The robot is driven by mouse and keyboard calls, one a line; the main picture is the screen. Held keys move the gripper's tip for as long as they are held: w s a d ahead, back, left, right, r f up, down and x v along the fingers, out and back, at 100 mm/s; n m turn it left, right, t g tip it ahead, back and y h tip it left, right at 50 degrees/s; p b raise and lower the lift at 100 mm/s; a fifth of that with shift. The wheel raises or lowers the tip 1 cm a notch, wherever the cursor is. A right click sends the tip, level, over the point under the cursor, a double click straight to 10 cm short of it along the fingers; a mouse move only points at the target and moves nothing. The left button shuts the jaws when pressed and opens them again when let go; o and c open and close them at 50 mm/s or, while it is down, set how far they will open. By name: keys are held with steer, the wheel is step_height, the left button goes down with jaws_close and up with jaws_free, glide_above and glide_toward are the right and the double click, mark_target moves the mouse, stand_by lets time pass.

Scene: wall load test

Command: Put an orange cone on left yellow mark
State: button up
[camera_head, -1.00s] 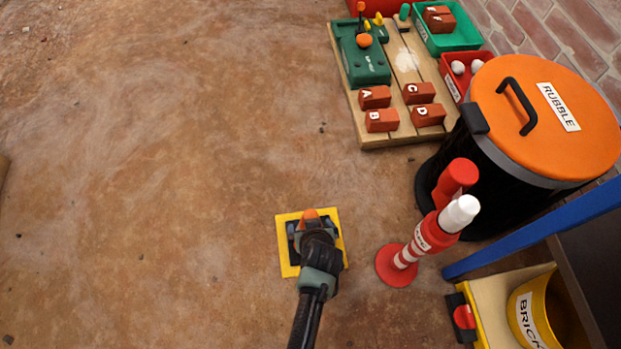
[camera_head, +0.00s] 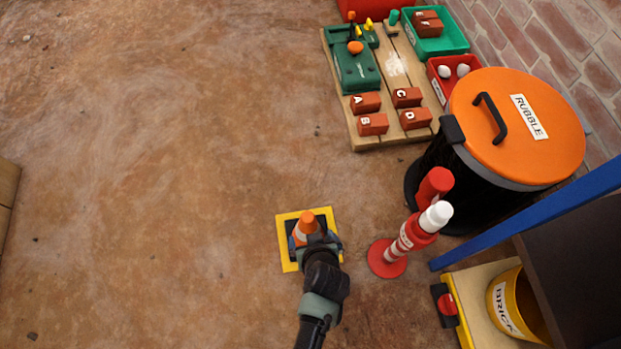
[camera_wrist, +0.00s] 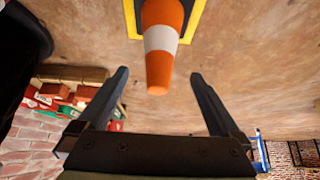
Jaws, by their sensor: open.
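An orange cone (camera_head: 304,229) with a white band stands on the yellow-bordered mark (camera_head: 283,240) on the floor. In the wrist view the cone (camera_wrist: 161,68) shows between and beyond the two fingers, with clear gaps on both sides. Part of the yellow mark (camera_wrist: 193,18) shows behind it. My gripper (camera_head: 315,240) is just in front of the cone, and it is open in the wrist view (camera_wrist: 158,85). The arm hides part of the mark and the cone's lower side.
A red and white post (camera_head: 404,243) stands just right of the mark. Further right are an orange-lidded rubble bin (camera_head: 520,125), a blue bar (camera_head: 530,220) and a yellow brick bucket (camera_head: 512,310). A pallet (camera_head: 385,142) with lettered bricks lies behind. The floor at left is clear.

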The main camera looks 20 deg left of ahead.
steer(key=shift+s+d+r, duration=0.1)
steer(key=shift+s+r, duration=0.1)
steer(key=shift+r, duration=0.1)
steer(key=w+r+t, duration=0.4)
steer(key=w+r, duration=0.8)
steer(key=r, duration=0.1)
steer(key=w+d+r+m+t, duration=0.1)
steer(key=w+d+r+t, duration=0.3)
steer(key=r, duration=0.8)
steer(key=w+a+r+m+t, duration=0.15)
steer(key=w+r, duration=0.35)
steer(key=r, duration=0.7)
steer(key=s+d+r+m+t+h, duration=0.1)
steer(key=s+d+r+t, duration=0.15)
steer(key=r, duration=0.85)
steer(key=s+d+r+m+t+h, duration=0.1)
steer(key=s+r+t, duration=0.15)
steer(key=r, duration=0.75)
steer(key=s+d+r+m+t, duration=0.15)
steer(key=r+t, duration=0.25)
steer(key=r, duration=0.7)
steer(key=s+d+r+t+h, duration=0.1)
steer(key=s+r+t, duration=0.2)
steer(key=s+r, duration=0.6)
steer(key=shift+d+r+m+h, duration=0.3)
steer(key=shift+r+m, duration=0.1)
steer(key=shift+t, duration=0.25)
